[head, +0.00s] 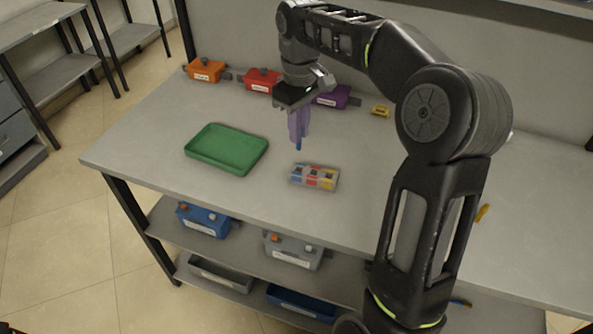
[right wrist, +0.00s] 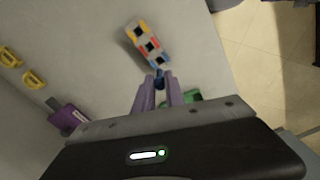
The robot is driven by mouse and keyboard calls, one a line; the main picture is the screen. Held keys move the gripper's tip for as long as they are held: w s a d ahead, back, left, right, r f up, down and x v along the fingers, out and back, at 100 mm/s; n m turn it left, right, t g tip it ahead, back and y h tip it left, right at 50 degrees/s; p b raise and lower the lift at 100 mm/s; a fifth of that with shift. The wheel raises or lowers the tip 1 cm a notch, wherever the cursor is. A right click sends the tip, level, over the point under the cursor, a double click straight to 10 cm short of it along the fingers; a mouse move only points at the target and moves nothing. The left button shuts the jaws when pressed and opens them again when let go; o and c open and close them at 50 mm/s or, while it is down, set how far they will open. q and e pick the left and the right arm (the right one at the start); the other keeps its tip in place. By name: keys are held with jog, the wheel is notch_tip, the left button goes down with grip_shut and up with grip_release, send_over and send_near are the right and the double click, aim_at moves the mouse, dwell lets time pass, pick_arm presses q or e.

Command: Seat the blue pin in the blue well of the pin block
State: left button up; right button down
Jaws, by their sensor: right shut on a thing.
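The pin block (head: 314,177) lies on the grey bench top, with red, yellow and blue parts on its top. It also shows in the right wrist view (right wrist: 147,44), with several dark wells along it. My right gripper (head: 299,137) has purple fingers and points down above the bench, behind and left of the block. It is shut on the blue pin (head: 299,147), whose lower end sticks out below the fingertips. In the right wrist view the blue pin (right wrist: 159,75) shows at the fingertips, apart from the block. My left gripper is not in view.
A green tray (head: 227,149) stands left of the block. Orange (head: 205,70), red (head: 262,80) and purple (head: 333,97) bins line the back, with a yellow item (head: 380,111) to their right. Bench around the block is clear.

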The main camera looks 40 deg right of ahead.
aim_at(299, 148)
notch_tip(299, 148, down, 5)
jog(key=shift+d+r, duration=0.1)
jog(key=shift+r, duration=0.05)
jog(key=shift+f, duration=0.5)
notch_tip(299, 148, down, 4)
jog(key=shift+r, duration=0.15)
jog(key=c, duration=1.4)
grip_release()
